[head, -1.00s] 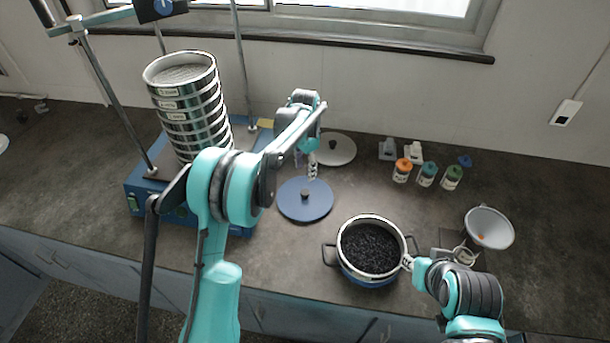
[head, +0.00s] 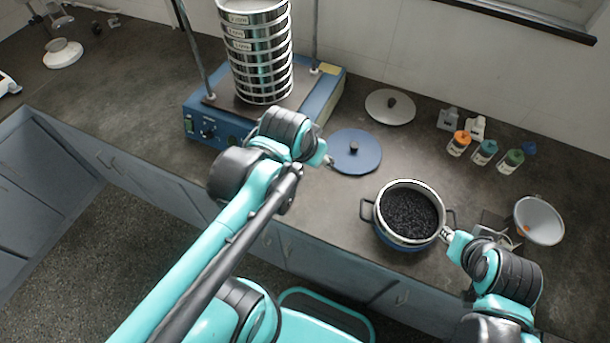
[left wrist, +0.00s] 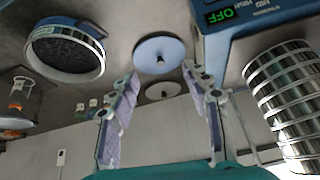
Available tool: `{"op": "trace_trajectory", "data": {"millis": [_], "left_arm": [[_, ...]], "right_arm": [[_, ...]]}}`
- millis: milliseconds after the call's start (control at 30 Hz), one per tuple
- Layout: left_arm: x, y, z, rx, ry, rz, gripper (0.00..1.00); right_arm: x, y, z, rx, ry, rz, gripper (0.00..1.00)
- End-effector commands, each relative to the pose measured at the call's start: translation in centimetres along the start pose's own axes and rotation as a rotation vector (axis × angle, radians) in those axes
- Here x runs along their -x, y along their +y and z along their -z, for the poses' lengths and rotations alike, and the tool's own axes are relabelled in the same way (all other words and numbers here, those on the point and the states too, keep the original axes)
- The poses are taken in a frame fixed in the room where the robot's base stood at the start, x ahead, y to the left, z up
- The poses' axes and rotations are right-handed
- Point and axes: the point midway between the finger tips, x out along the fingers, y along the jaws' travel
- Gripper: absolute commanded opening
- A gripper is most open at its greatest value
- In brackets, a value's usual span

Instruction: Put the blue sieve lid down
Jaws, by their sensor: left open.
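The blue sieve lid (head: 356,152) lies flat on the dark counter, its dark knob up, between the shaker and the pot. It also shows in the left wrist view (left wrist: 150,58), beyond my open fingers. My left gripper (left wrist: 165,112) is open and empty, apart from the lid. In the head view my left gripper (head: 325,160) is mostly hidden by its own wrist, just left of the lid. My right gripper (head: 447,235) is at the right side of the pot, by its handle; its fingers are too small to judge.
The sieve stack (head: 262,60) stands on the blue shaker base (head: 215,125). A pot (head: 380,215) of black grains stands near the front edge. A grey lid (head: 390,107), several small bottles (head: 485,152) and a funnel (head: 538,220) are behind and right.

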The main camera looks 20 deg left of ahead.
Motion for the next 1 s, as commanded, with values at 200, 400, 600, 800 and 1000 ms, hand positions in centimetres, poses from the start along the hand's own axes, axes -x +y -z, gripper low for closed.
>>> {"op": "trace_trajectory", "data": {"millis": [200, 400, 600, 800, 1000], "left_arm": [[0.0, 0.2, -4.8, 0.103, 0.083, 0.010, 0.48], [-0.1, 0.3, -5.5, 0.124, 0.099, 0.011, 0.48], [-0.2, 0.3, -5.5, 0.122, 0.098, 0.011, 0.48], [-2.6, 0.5, -6.9, 0.122, 0.098, 0.011, 0.48], [-2.7, 0.5, -7.0, 0.121, 0.097, 0.011, 0.48]], "right_arm": [[0.0, 0.0, 0.0, 0.000, 0.000, 0.000, 0.29], [0.0, 0.0, 0.0, 0.000, 0.000, 0.000, 0.29], [-0.1, 0.0, -0.1, 0.000, 0.000, 0.000, 0.29], [-2.4, 0.0, -1.7, 0.000, 0.000, 0.000, 0.29], [-2.4, 0.0, -1.7, 0.000, 0.000, 0.000, 0.29]]}}
